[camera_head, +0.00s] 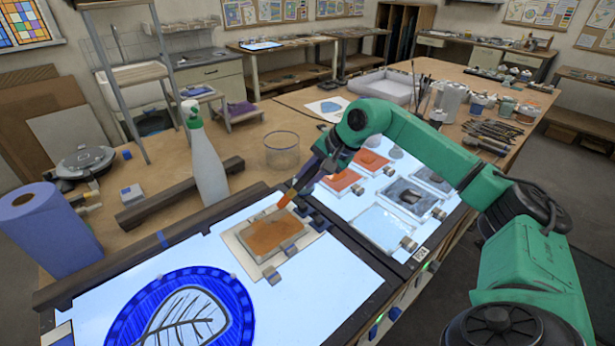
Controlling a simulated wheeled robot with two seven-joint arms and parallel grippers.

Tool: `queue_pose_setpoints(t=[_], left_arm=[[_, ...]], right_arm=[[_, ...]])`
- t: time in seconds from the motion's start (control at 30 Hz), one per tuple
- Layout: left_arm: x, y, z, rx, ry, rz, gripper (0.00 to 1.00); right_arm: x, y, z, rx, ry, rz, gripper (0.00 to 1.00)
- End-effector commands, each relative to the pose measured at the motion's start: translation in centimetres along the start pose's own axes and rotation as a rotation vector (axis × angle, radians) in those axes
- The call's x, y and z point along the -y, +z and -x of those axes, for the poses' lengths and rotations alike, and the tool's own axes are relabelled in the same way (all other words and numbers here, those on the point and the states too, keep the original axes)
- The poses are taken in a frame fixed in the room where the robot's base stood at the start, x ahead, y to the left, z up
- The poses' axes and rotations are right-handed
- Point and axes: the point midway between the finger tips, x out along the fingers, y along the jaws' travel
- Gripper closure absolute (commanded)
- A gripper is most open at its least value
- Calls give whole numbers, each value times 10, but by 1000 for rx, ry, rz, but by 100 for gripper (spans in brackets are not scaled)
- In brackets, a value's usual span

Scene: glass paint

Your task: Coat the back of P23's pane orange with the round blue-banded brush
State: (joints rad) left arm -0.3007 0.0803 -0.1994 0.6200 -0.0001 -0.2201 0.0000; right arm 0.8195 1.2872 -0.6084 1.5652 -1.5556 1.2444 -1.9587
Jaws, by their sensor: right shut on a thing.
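An orange-coated pane (264,238) lies in a pale frame on the lit table, with small dark clamps along its right side. Its label cannot be read. My right gripper (306,180) is shut on a brush (288,197), just above the pane's upper right. The brush's tip is orange and points down-left, at or very near the pane's upper edge; contact cannot be told. The gripper hides most of the handle and any band. Orange covers most of the visible pane face. My left gripper is not in view.
Trays of orange (342,181) and a dark tray (411,197) stand right of the pane. A blue-rimmed round glass panel (183,310) lies in front. A spray bottle (205,165), a clear glass bowl (282,150) and a blue paper roll (48,230) stand behind and left.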

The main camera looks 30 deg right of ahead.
Motion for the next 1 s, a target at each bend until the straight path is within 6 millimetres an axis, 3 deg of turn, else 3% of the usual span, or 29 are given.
queue_pose_setpoints(t=[1.0], left_arm=[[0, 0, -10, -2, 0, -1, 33]], right_arm=[[-4, 0, -6, 0, -1, 0, 100]])
